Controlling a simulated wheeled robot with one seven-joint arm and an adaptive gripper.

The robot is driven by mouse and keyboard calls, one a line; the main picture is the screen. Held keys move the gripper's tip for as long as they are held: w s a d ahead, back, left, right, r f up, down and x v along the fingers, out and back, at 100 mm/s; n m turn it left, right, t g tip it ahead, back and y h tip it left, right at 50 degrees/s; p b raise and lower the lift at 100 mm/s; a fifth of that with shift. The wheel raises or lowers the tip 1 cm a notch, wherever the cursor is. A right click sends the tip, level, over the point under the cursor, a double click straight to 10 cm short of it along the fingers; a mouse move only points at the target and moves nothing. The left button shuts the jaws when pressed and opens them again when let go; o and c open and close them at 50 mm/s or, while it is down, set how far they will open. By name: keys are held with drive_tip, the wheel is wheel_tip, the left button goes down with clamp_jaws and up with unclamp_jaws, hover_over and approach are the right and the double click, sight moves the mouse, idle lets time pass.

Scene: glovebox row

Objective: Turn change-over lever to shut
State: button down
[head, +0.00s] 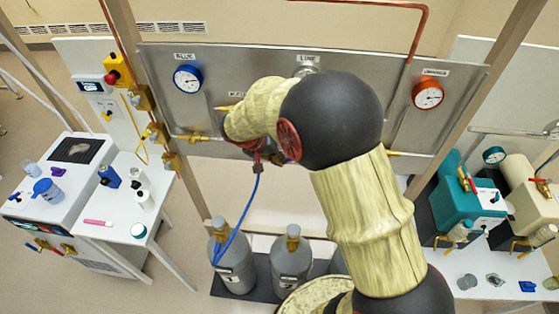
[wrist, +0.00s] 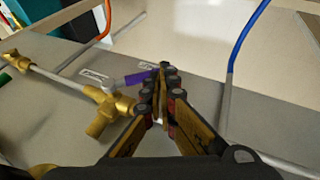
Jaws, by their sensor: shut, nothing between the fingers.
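In the wrist view, a brass valve (wrist: 108,106) sits on the grey panel, left of my gripper, with a metal pipe running from it to the left. A flat purple lever (wrist: 137,78) shows between this valve and my fingertips. One end of it lies close to or behind the fingers; I cannot tell if they touch. I cannot read whether it is the change-over lever. My gripper (wrist: 164,82) is shut and empty, fingers pointing away along the panel. In the head view my arm hides the gripper and the middle of the grey panel (head: 335,62).
The panel carries a blue gauge (head: 187,79) at left and a red gauge (head: 428,94) at right. A white side table (head: 128,185) is at left; a teal pump (head: 465,196) is at right. A blue hose (wrist: 243,42) runs right of the gripper.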

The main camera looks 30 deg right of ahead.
drive_tip(key=shift+s+d+f+n+g+h+b, duration=0.35)
drive_tip(key=shift+f+h+b, duration=0.3)
drive_tip(key=shift+h+b, duration=0.5)
drive_tip(key=shift+s+d+f+n+g+h+b, duration=0.1)
drive_tip(key=shift+d+f+g+h+b, duration=0.45)
drive_tip(key=shift+b, duration=0.9)
drive_tip(key=shift+s+d+f+n+g+h+b, duration=0.25)
drive_tip(key=shift+f+g+h+b, duration=0.25)
drive_tip(key=shift+f+h+b, duration=0.5)
drive_tip(key=shift+r+b, duration=0.2)
drive_tip(key=shift+b, duration=0.1)
drive_tip(key=shift+a, duration=0.1)
